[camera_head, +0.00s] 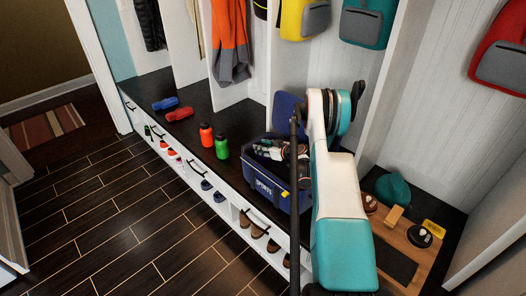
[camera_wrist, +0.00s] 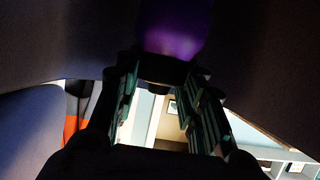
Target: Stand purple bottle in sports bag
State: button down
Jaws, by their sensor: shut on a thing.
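The dark blue sports bag (camera_head: 268,189) stands open on the bench in the head view, with lettering on its front and its lid raised behind. My gripper (camera_head: 284,151) is down in the bag's opening, partly hidden by my arm and the bag wall. In the wrist view, the purple bottle (camera_wrist: 172,28) is at the top of the picture, at the fingertips of my gripper (camera_wrist: 162,76), which is shut on it. Dark bag walls surround it on both sides. I cannot make out the bottle in the head view, nor whether its base touches the bag floor.
A red bottle (camera_head: 206,135) and a green bottle (camera_head: 221,147) stand left of the bag on the dark bench (camera_head: 187,119). Shoes fill the cubbies below. A cap (camera_head: 392,189) and a wooden tray (camera_head: 408,250) are at right. The floor is clear.

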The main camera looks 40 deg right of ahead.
jog(key=shift+f, duration=0.4)
jog(key=c, duration=1)
grip_release()
jog(key=shift+c, duration=0.2)
jog(key=shift+r, duration=0.15)
jog(key=p+v, duration=0.3)
jog(key=v, duration=0.9)
